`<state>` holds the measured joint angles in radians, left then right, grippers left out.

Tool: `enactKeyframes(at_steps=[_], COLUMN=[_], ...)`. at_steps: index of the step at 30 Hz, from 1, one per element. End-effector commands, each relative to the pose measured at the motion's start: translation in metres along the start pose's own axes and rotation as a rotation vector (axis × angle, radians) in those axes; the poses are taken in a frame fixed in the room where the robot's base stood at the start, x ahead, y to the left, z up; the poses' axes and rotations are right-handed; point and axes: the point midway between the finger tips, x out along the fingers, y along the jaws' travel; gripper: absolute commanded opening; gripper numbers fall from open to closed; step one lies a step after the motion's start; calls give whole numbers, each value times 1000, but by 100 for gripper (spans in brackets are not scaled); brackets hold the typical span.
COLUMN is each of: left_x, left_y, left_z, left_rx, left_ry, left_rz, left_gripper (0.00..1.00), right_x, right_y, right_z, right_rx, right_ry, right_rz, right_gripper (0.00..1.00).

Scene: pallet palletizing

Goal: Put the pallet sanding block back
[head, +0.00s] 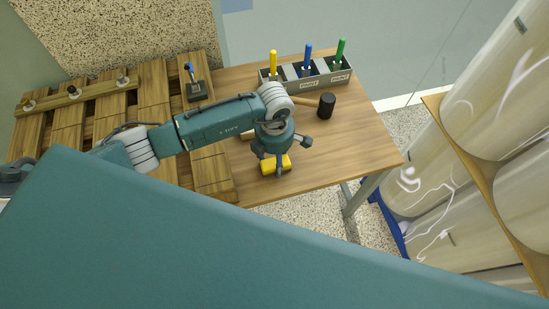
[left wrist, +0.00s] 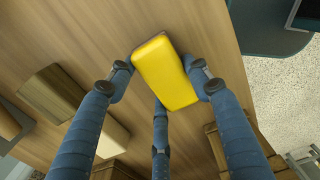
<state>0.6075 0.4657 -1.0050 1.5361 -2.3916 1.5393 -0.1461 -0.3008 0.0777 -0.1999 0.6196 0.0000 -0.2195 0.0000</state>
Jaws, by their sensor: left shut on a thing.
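The sanding block is a yellow block (head: 267,165) with a brownish underside, near the front edge of the wooden table. It also shows in the left wrist view (left wrist: 165,72), tilted between three blue fingers. My left gripper (head: 277,160) points down over the table and is shut on the block, with fingers on both sides of it. I cannot tell whether the block touches the tabletop. My arm and fingers hide part of it in the head view. My right gripper is not in view.
The wooden table (head: 370,160) is clear to the right. A black-headed mallet (head: 327,105) lies behind the gripper. A grey three-part holder (head: 334,77) with yellow, blue and green markers stands at the back. A slatted wooden pallet (head: 152,95) is at left.

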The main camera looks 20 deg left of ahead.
Motion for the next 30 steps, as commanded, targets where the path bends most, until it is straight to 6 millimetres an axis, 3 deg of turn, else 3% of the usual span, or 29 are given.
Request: enactKeyframes(at_steps=[7,8,10,23,30], left_x=[5,4,3,-7,-54], left_y=[0,0,0,1,2], left_z=[0,0,0,0,1], left_rx=[0,0,0,0,1], left_ry=[1,1,1,0,-3], left_rz=[1,0,0,1,4], left_gripper=[20,55,68,68,68], right_x=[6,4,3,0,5], right_y=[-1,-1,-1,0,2], right_z=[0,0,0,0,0], right_rx=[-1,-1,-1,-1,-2], right_ry=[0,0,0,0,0], right_rz=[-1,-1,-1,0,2], right_gripper=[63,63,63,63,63])
